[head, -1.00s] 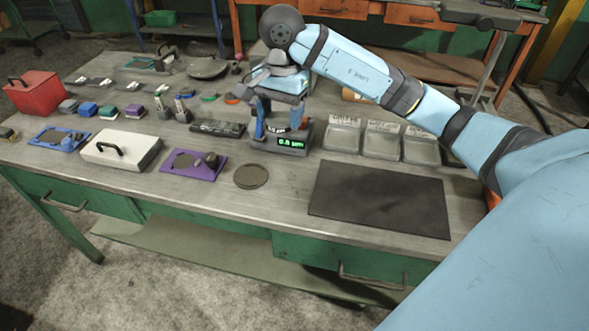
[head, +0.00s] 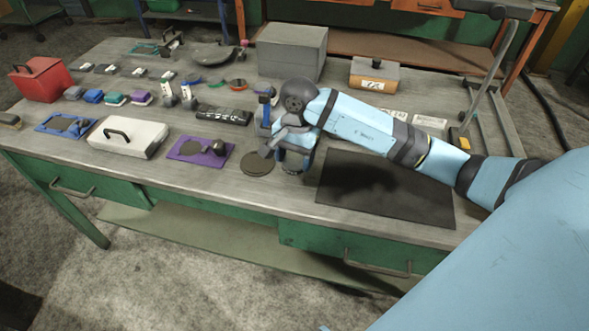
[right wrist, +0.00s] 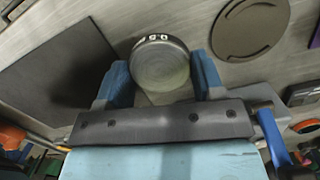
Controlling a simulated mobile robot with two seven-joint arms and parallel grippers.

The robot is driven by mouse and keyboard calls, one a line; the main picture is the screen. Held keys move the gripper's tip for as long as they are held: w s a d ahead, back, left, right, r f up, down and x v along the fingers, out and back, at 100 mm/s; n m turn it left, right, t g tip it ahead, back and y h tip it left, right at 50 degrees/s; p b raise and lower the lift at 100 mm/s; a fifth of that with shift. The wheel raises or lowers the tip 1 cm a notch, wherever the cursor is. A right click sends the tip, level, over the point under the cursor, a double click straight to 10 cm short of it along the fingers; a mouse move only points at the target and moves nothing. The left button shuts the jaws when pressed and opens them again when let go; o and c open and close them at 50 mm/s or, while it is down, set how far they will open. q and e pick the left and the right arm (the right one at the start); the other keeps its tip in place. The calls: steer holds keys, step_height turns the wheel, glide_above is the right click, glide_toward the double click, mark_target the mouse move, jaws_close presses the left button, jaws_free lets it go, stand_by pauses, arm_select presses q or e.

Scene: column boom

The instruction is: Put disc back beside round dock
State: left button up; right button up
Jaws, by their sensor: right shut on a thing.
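My right gripper (head: 283,153) is shut on a small round disc (right wrist: 160,65) with small pale marks on its rim. In the right wrist view the disc sits between the two blue fingers (right wrist: 162,80). In the head view the gripper mostly hides it. The round dock (head: 257,163), a flat dark circle on the bench, is just left of the gripper. It also shows at the top of the right wrist view (right wrist: 250,27), apart from the disc. I cannot tell whether the disc touches the bench. My left gripper is not in view.
A dark mat (head: 385,190) lies right of the gripper. A purple tray (head: 190,157) lies left of the dock, with a white handled box (head: 128,139) beyond. A grey block (head: 291,45) stands behind. My arm hides part of the bench. Bare bench lies in front of the dock.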

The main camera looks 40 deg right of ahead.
mark_target(294, 178)
step_height(294, 178, down, 4)
steer(key=shift+f, duration=0.25)
steer(key=shift+f+b, duration=0.2)
steer(key=shift+b, duration=0.1)
steer(key=o, duration=1.2)
steer(key=shift+o, duration=0.2)
steer(key=shift+r, duration=0.1)
